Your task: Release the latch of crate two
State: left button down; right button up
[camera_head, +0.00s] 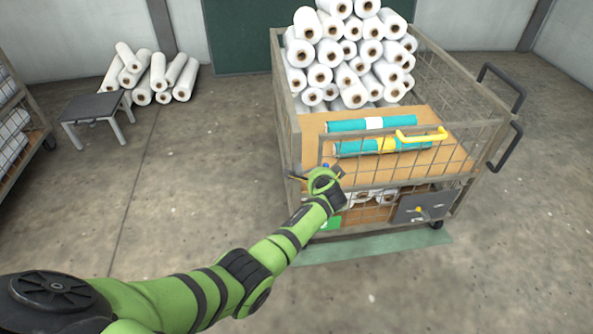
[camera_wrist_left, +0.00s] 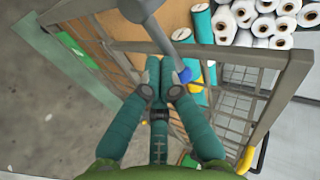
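A wheeled wire crate (camera_head: 283,95) stands right of centre, with a hinged-looking mesh front panel (camera_head: 322,150). I cannot read a number on it. My left gripper (camera_head: 325,178) is at the panel's left end, beside the crate's front left corner. In the wrist view the teal fingers of my left gripper (camera_wrist_left: 161,75) are drawn together at the tips. A small blue part (camera_wrist_left: 187,75), possibly the latch, is just right of the fingertips; blue also shows in the head view (camera_head: 325,167). Whether anything is between the tips is hidden. My right gripper is not in view.
White rolls (camera_head: 345,50) and teal rolls (camera_head: 372,124) lie in the crate. A small table (camera_head: 93,108) stands left; floor between is clear.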

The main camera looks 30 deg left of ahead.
pick_arm(q)
jog(key=shift+s+a+f+p, duration=0.15)
jog(key=shift+s+a+p, duration=0.35)
jog(key=shift+a, duration=0.2)
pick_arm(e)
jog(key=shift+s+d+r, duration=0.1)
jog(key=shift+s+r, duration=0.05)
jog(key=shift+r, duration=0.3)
